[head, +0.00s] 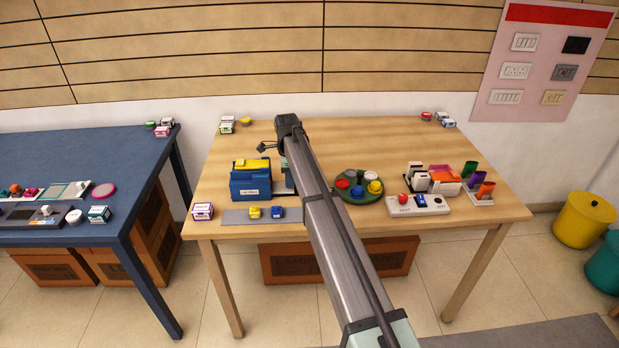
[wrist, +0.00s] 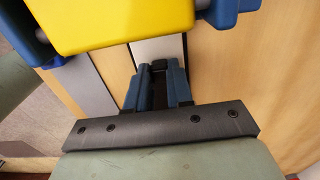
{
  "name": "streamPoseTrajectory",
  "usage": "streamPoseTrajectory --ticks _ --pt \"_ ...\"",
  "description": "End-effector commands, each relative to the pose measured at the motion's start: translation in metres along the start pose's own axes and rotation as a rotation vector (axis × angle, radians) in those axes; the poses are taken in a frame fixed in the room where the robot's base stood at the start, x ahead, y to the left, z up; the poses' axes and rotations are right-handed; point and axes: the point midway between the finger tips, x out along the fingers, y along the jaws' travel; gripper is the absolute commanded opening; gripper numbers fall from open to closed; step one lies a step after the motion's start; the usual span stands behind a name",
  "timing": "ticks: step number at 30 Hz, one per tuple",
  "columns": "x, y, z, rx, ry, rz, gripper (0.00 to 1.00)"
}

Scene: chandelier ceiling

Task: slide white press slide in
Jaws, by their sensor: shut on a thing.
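The blue press (head: 250,186) with a yellow top stands near the front left of the wooden table; the yellow top (wrist: 110,22) fills the upper left of the wrist view. The white press slide (wrist: 158,48) shows as a pale strip beside and below the yellow top. My gripper (wrist: 158,68) is shut on the white press slide, its blue fingers at the strip's near end. The slide's far end is hidden under the press.
A grey mat (head: 235,217) with yellow and blue toy cars lies in front of the press. A green round tray (head: 358,197) with colored pieces stands right of my arm. A white panel (head: 418,206) and holders are farther right. The table's back middle is clear.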

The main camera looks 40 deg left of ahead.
Motion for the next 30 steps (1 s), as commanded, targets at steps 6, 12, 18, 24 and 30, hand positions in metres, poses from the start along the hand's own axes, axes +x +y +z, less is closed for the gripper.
streamPoseTrajectory --ticks 6,12,18,24,30 --pt "0.000 0.000 0.019 0.000 0.000 0.000 0.00" --pt "0.000 0.000 0.021 0.000 -0.004 -0.001 0.00" --pt "0.000 0.000 0.021 -0.001 -0.004 -0.001 0.34" --pt "0.000 0.000 0.020 0.000 -0.001 -0.001 0.47" --pt "-0.001 0.000 0.019 0.000 -0.001 -0.001 0.47"
